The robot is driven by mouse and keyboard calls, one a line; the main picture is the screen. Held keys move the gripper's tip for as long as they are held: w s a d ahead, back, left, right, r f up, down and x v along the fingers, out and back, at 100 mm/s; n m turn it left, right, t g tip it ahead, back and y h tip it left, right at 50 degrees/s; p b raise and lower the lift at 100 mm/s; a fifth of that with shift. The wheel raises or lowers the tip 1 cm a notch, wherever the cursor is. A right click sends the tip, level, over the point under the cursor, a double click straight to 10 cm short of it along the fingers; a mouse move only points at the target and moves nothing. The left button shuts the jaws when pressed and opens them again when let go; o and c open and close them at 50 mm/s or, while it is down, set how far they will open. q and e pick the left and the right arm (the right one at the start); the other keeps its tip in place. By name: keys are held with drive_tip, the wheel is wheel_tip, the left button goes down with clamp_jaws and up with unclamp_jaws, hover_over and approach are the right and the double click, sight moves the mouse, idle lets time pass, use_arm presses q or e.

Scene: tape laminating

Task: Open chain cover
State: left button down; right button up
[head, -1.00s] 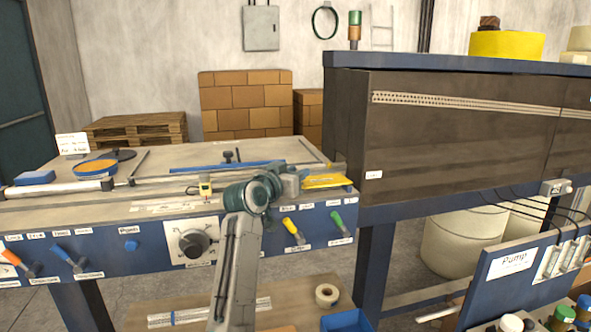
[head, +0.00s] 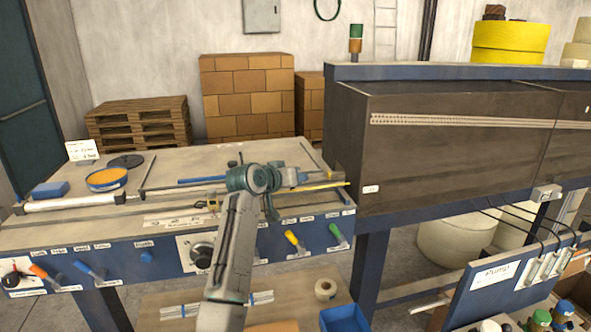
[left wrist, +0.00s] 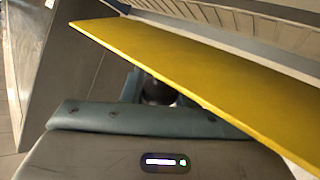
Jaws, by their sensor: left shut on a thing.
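The yellow chain cover (head: 325,186) is at the right end of the blue machine bench, beside the dark cabinet. In the head view it shows as a thin, nearly edge-on strip. In the left wrist view the cover (left wrist: 190,62) is a long yellow panel crossing the picture at a slant. My left gripper (head: 300,178) is at the cover and shut on it; the fingertips are mostly hidden by my wrist in the head view and by the panel in the wrist view. My right gripper is not in view.
The dark cabinet (head: 440,150) stands close to the right of the cover. Yellow and green levers (head: 292,238) stick out of the bench front below my arm. A roller bar (head: 75,202) and orange disc (head: 106,179) lie on the bench's left side.

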use_arm(q)
drive_tip(key=shift+w+r+g+p, duration=0.15)
drive_tip(key=shift+w+g+p, duration=0.05)
drive_tip(key=shift+g+p, duration=0.25)
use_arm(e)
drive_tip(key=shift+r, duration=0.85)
use_arm(q)
drive_tip(key=c, duration=1.1)
unclamp_jaws()
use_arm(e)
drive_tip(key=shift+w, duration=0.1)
use_arm(q)
drive_tip(key=shift+a, duration=0.1)
drive_tip(key=shift+s+a, duration=0.2)
drive_tip(key=shift+s, duration=0.15)
drive_tip(key=shift+b+v, duration=1.8)
drive_tip(key=shift+v, duration=3.2)
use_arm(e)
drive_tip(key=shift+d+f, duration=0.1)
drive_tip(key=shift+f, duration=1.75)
use_arm(q)
drive_tip(key=shift+d, duration=0.1)
